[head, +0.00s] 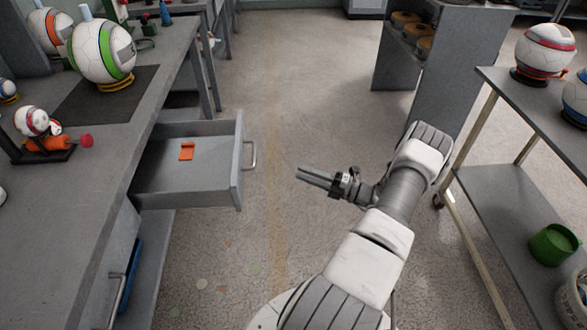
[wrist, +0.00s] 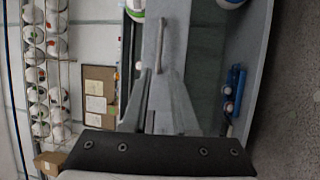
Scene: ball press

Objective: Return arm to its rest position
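My gripper (head: 299,175) hangs over the open floor to the right of the workbench, with its fingers pointing left at the drawer. Two separate fingertips show with a gap between them in the wrist view (wrist: 164,75), and nothing is held. My white and grey arm reaches up from the bottom of the head view and bends left at the wrist. The workbench drawer (head: 238,170) is pulled out, its front and handle apart from my fingertips. The drawer handle (wrist: 159,45) also shows beyond the fingers in the wrist view.
An orange piece (head: 187,151) lies in the drawer. The workbench (head: 75,230) carries balls and a small orange device (head: 47,143). A shelf cart (head: 500,205) with balls and a green container (head: 554,244) stands close right of my arm.

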